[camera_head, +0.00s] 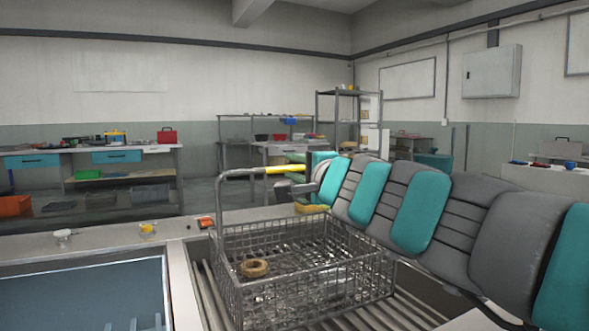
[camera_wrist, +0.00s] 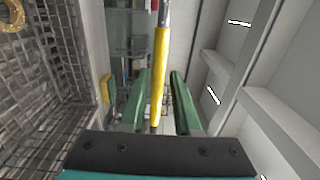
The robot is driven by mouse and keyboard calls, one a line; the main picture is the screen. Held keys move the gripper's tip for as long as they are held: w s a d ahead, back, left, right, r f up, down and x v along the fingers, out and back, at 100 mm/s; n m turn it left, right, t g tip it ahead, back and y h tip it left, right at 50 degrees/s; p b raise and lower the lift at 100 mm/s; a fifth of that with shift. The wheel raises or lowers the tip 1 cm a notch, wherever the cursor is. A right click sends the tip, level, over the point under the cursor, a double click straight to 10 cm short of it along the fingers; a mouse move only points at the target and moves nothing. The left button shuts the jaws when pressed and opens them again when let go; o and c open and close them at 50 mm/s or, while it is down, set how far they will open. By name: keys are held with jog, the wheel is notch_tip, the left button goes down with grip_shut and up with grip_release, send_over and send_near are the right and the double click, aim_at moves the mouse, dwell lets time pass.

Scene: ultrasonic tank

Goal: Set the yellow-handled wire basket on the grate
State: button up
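The wire basket (camera_head: 318,245) is grey mesh with a tall side handle whose top bar carries a yellow grip (camera_head: 283,169). It stands upright over the slatted grate (camera_head: 405,310), apparently on it; its underside contact is hidden. A tan ring (camera_head: 254,268) lies inside the basket. My gripper (camera_wrist: 160,85) has two green fingers, one on each side of the yellow grip, which also shows in the wrist view (camera_wrist: 160,60). Narrow gaps show between the fingers and the grip, so the fingers look open around it. In the head view the arm partly hides the fingers.
A tank with bluish liquid (camera_head: 80,297) lies left of the basket. Small fittings, one orange (camera_head: 206,222) and one yellow (camera_head: 147,229), sit on its rim. A yellow object (camera_head: 311,208) is behind the basket. Workbenches (camera_head: 120,150) and shelving (camera_head: 347,120) stand farther back.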

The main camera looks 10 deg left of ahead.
jog(key=shift+o, duration=1)
jog(key=p+v, duration=0.1)
jog(key=v, duration=1.1)
